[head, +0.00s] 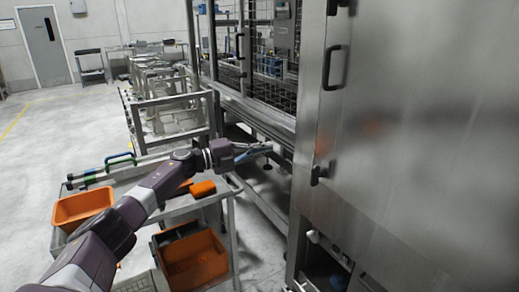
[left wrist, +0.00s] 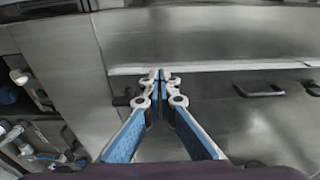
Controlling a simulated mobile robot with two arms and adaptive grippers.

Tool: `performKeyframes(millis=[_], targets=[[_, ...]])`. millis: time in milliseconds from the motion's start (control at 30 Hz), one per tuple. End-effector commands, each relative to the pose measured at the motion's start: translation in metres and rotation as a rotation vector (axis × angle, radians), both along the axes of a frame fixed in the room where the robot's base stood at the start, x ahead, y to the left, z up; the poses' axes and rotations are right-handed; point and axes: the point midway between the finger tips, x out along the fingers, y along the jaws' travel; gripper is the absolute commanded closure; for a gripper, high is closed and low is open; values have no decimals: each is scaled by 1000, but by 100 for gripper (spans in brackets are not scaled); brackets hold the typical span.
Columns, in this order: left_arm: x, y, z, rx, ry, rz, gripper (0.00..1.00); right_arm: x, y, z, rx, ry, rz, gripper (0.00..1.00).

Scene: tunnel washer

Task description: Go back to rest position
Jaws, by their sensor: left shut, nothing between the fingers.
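My left arm reaches in from the lower left of the head view. Its gripper (head: 268,150) is held out past the cart, near the lower front edge of the steel washer cabinet (head: 420,150). In the left wrist view the two blue and white fingers (left wrist: 160,80) meet at their tips, shut with nothing between them. The cabinet's steel front (left wrist: 230,40) and a dark handle (left wrist: 262,90) lie behind them. I cannot tell whether the fingertips touch the cabinet. My right gripper is not in view.
A cart (head: 205,197) stands below my left arm, with an orange bin (head: 82,208) on top and a larger orange bin (head: 195,258) on its lower level. A metal rack (head: 170,110) stands behind it. Open floor (head: 40,125) lies at the left.

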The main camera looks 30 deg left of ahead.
Motion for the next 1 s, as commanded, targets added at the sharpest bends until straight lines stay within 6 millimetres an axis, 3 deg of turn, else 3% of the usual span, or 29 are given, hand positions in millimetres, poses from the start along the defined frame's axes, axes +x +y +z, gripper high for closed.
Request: performKeyframes(millis=[133,333,767,867,967,1000], targets=[[4,18,0,-2,-2,3,100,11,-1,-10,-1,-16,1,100],[7,31,-1,1,-1,3,100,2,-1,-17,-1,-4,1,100],[9,36,-3,-4,4,1,100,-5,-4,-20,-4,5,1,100],[12,30,-24,-33,28,16,100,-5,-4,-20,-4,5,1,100],[18,18,-75,-104,87,61,100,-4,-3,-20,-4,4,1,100],[19,12,-102,-143,119,89,100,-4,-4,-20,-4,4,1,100]])
